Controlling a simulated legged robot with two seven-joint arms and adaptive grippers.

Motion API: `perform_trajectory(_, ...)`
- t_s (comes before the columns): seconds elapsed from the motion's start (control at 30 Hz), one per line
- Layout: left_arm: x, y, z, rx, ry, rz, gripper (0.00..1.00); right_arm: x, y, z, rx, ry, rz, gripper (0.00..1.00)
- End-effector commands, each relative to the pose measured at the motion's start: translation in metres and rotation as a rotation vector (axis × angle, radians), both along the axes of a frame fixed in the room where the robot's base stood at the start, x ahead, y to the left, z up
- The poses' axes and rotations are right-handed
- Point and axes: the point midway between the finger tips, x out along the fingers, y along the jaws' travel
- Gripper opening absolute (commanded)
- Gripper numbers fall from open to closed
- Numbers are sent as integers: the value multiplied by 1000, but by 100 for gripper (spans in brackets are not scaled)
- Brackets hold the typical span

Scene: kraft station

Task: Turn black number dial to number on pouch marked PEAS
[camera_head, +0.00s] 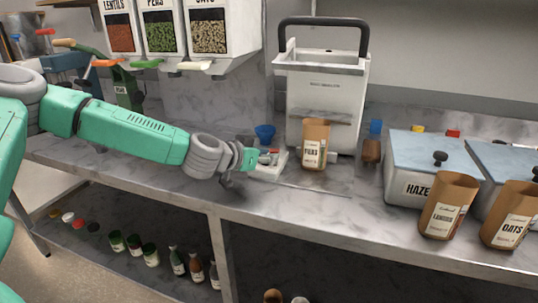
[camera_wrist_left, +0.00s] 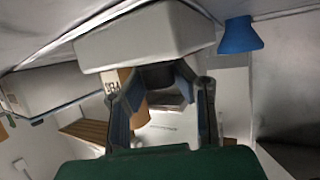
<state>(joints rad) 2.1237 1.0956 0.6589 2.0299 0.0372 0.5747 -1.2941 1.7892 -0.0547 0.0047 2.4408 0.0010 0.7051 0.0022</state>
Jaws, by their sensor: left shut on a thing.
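My left gripper (camera_head: 240,172) reaches in from the left to a small white device (camera_head: 270,165) on the counter. In the left wrist view the gripper (camera_wrist_left: 163,88) has its fingers around a dark knob, the black number dial (camera_wrist_left: 160,74), against the white device (camera_wrist_left: 145,37). The dial's numbers are not readable. The brown pouch marked PEAS (camera_head: 313,147) stands upright just right of the device. Its small print, with any number, is too small to read. My right gripper is not in view.
A white machine with a dark handle (camera_head: 321,80) stands behind the pouch. Grey-lidded containers (camera_head: 408,187) and brown pouches, one marked OATS (camera_head: 511,217), stand at the right. Dispensers (camera_head: 160,30) hang above left. A blue funnel-like cup (camera_head: 265,133) is behind the device. The front counter is mostly clear.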

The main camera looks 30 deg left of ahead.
Motion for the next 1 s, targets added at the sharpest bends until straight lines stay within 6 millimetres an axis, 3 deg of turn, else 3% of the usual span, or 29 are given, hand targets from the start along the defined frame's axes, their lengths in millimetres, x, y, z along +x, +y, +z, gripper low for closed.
perform_trajectory(0.03, -4, -2, -7, 1, 19, 24, 0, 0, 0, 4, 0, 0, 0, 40)
perform_trajectory(1.0, -4, -3, -5, 6, 12, 914, 0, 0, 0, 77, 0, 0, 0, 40)
